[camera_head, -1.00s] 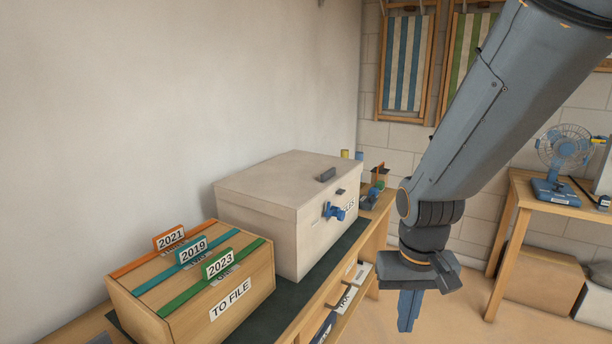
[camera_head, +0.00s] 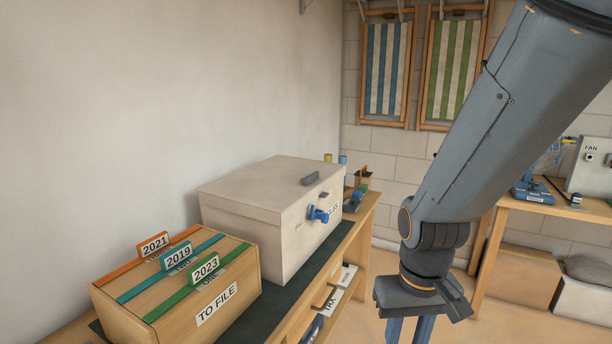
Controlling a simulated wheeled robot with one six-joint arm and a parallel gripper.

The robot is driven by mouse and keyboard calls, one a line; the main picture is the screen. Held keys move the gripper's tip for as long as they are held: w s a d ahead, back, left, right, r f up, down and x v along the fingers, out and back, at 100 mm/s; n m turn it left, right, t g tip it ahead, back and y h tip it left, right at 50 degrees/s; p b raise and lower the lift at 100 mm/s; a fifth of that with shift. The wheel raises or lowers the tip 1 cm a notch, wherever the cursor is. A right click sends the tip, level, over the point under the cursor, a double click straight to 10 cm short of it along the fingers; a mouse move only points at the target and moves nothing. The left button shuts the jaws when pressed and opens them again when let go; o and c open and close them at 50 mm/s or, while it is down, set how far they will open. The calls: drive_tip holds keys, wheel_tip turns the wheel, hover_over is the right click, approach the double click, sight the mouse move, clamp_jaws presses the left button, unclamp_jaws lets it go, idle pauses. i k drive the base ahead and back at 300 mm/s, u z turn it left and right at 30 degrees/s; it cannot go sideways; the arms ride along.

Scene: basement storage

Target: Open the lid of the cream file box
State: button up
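The cream file box (camera_head: 255,210) stands on the wooden shelf unit by the wall, with its lid (camera_head: 262,182) shut. A blue latch or knob (camera_head: 319,215) is on the box's front face beside a partly hidden label. My gripper (camera_head: 409,330) hangs in front of the shelf, to the right of the box and apart from it, pointing down. Its fingers run off the bottom edge of the picture, and a narrow gap shows between them. Nothing is seen held in the visible part.
A wooden "TO FILE" box (camera_head: 213,303) with 2021, 2019 and 2023 tabs stands left of the file box on a dark green mat (camera_head: 273,311). Small items (camera_head: 358,186) stand beyond it. A wooden table (camera_head: 560,205) is at the right. Floor is clear between.

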sight(274, 190)
drive_tip(key=z, duration=0.55)
drive_tip(key=k, duration=1.2)
drive_tip(key=z, duration=0.05)
drive_tip(key=i, duration=0.35)
drive_tip(key=u, duration=0.9)
drive_tip(key=i, duration=1.25)
drive_tip(key=z, duration=0.5)
